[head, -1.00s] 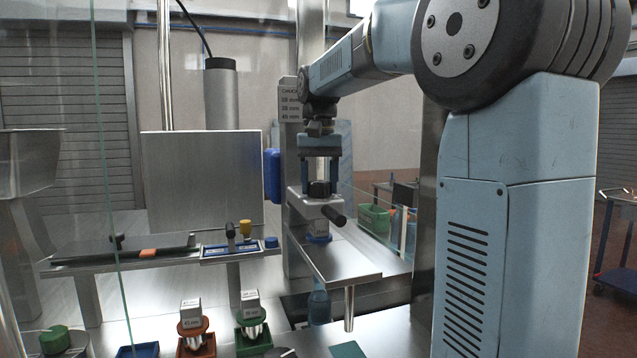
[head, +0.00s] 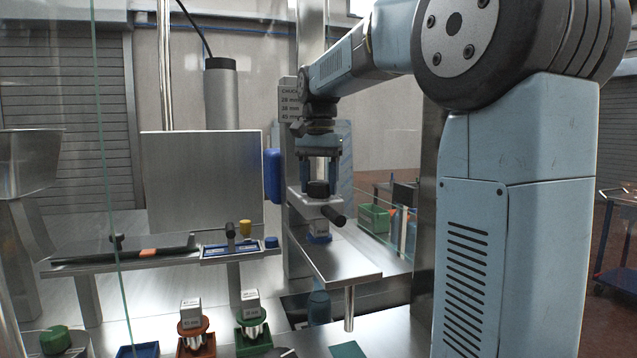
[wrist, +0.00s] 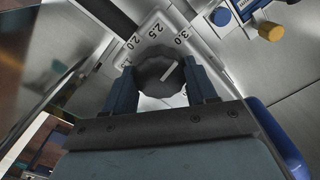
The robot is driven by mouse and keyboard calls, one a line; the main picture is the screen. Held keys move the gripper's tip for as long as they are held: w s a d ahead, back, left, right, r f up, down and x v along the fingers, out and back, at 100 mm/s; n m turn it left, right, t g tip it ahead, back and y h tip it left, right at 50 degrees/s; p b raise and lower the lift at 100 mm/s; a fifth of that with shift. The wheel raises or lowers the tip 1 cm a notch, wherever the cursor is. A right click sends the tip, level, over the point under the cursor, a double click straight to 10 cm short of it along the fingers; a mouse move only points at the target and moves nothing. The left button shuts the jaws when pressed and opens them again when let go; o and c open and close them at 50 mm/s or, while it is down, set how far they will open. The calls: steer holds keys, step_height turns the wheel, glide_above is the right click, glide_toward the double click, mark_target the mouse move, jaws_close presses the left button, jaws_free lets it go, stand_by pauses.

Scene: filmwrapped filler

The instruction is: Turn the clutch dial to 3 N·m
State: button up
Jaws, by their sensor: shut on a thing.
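The clutch dial (wrist: 160,77) is a dark round knob with a white pointer line, on a pale head marked 2.0, 2.5 and 3.0. In the wrist view the pointer slants up and right, roughly toward the 3.0 mark (wrist: 182,36); I cannot tell whether it lines up exactly. My gripper (wrist: 162,82) is shut on the dial, one blue finger on each side. In the head view my gripper (head: 319,176) comes down from above onto the dark dial (head: 318,189), on the grey head with its black side handle (head: 333,215).
A steel shelf (head: 345,262) lies below the head. A rail with a blue-framed tray (head: 230,250) and a yellow knob (head: 245,228) is at left. Orange (head: 194,328) and green (head: 252,321) holders stand in front. A blue rounded part (head: 272,175) is close left of my gripper.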

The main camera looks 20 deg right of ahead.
mark_target(319, 181)
steer(key=o, duration=1.1)
steer(key=shift+c, duration=0.2)
step_height(319, 181, up, 14)
steer(key=shift+f, duration=0.15)
